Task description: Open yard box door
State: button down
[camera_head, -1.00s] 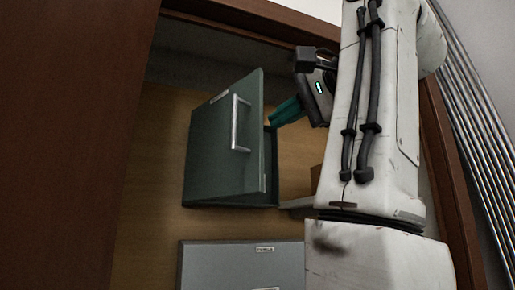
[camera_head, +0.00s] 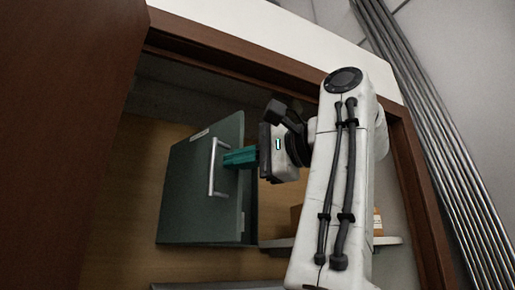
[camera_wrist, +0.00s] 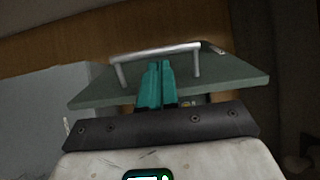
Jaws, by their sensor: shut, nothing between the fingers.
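The yard box is a dark green box with a green door (camera_head: 190,200) and a silver bar handle (camera_head: 212,165), inside a wooden cabinet. A dark strip of the box (camera_head: 250,205) shows beyond the door's right edge; I cannot tell how far the door stands open. My gripper (camera_head: 226,158) is shut and empty, its teal fingers overlapping the door face just right of the handle. In the wrist view the fingertips (camera_wrist: 157,65) lie over the door (camera_wrist: 225,85), just below the handle bar (camera_wrist: 155,50). I cannot tell whether they touch it.
A grey box (camera_wrist: 45,105) shows left in the wrist view. The cabinet's wooden frame (camera_head: 215,45) borders the opening; metal conduits (camera_head: 420,100) run at the right.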

jog(key=shift+w+a, duration=0.3)
jog(key=shift+a, duration=0.15)
jog(key=s+a+m+t+h+b, duration=0.2)
jog(key=s+a, duration=0.3)
jog(key=a, duration=0.4)
jog(key=shift+s+a+m+t+h, duration=0.25)
jog(key=shift+m+t+h, duration=0.25)
jog(key=shift+t, duration=0.3)
